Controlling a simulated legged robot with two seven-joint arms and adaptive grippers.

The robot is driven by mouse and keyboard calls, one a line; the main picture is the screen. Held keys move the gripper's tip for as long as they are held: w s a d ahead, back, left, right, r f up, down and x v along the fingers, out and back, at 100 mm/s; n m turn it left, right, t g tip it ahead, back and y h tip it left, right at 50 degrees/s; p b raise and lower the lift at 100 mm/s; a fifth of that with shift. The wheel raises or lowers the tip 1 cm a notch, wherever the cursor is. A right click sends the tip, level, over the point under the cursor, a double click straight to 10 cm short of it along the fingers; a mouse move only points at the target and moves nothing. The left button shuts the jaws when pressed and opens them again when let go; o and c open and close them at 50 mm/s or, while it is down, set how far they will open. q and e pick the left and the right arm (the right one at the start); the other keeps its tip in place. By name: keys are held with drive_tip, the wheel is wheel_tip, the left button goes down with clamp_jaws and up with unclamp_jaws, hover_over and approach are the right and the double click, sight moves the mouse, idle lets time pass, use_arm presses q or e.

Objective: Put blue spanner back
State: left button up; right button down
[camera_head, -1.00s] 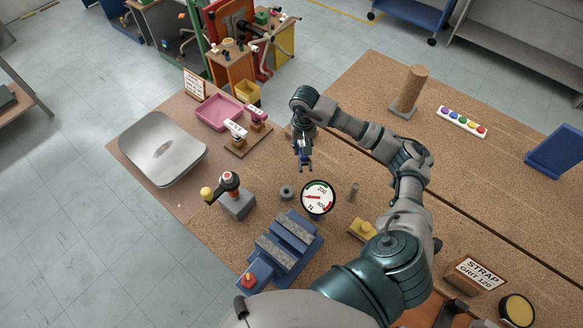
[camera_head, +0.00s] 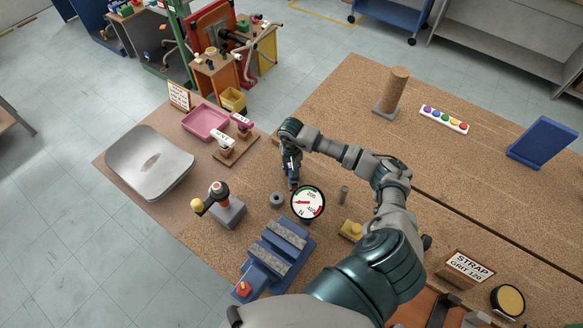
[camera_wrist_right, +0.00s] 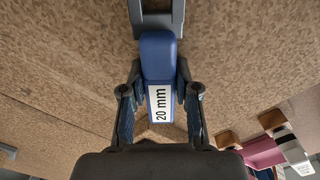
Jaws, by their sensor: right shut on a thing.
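The blue spanner (camera_wrist_right: 158,60) shows in the right wrist view, its blue handle with a white "20 mm" label between the two fingers of my right gripper (camera_wrist_right: 160,88). Its grey head (camera_wrist_right: 150,14) points away from the gripper and is cut off by the frame's top edge. In the head view my right gripper (camera_head: 292,183) is small, just behind the round dial gauge (camera_head: 308,204); the spanner is hard to make out there. A wooden stand (camera_head: 228,155) with pink and white labelled pieces is to the gripper's left. My left gripper is not in view.
A pink tray (camera_head: 205,122) and a metal pan (camera_head: 150,163) lie further left.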

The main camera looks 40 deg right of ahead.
sight(291, 167)
drive_tip(key=c, duration=0.9)
unclamp_jaws()
drive_tip(key=shift+o, duration=0.2)
wheel_tip(291, 167, up, 12)
drive_tip(key=b, duration=0.1)
